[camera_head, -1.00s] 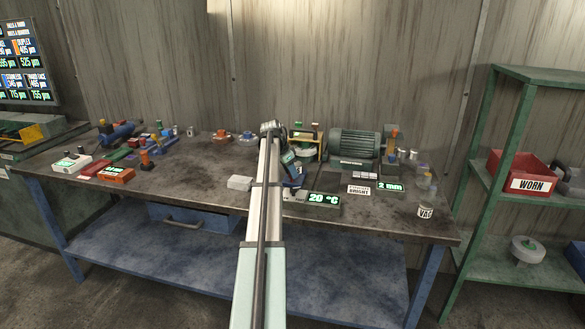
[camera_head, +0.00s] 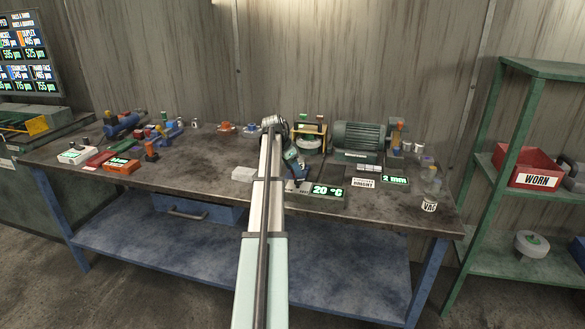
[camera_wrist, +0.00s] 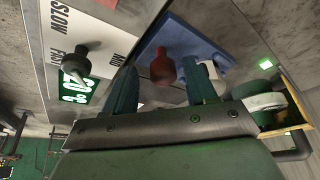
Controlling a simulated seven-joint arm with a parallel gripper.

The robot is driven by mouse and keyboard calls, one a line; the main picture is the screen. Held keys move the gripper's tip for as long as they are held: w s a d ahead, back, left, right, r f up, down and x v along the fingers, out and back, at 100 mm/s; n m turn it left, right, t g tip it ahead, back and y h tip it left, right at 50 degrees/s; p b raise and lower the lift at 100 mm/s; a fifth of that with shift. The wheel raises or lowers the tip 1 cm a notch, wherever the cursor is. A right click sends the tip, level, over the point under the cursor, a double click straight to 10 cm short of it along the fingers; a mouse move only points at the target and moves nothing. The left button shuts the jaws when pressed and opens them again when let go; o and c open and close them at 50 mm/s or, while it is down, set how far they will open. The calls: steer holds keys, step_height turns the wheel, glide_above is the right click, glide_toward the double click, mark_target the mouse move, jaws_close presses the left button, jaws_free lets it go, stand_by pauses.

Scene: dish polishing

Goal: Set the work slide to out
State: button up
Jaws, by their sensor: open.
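In the wrist view, a red knob (camera_wrist: 162,68) stands on a blue plate (camera_wrist: 185,45), which I take to be the work slide. My gripper (camera_wrist: 161,82) is open, with its two green fingers on either side of the knob's line. A gap shows between knob and fingers; whether the knob lies fully between the tips is unclear. The plate's set position cannot be read.
A black lever knob (camera_wrist: 75,58) on a panel marked SLOW and FAST is left of my fingers. A yellow frame with round pads (camera_wrist: 265,100) is at right. A green motor (camera_head: 358,138) stands right of my gripper. The bench front (camera_head: 215,185) is mostly clear.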

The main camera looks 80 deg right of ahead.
steer(key=v, duration=1.4)
steer(key=shift+f, duration=0.1)
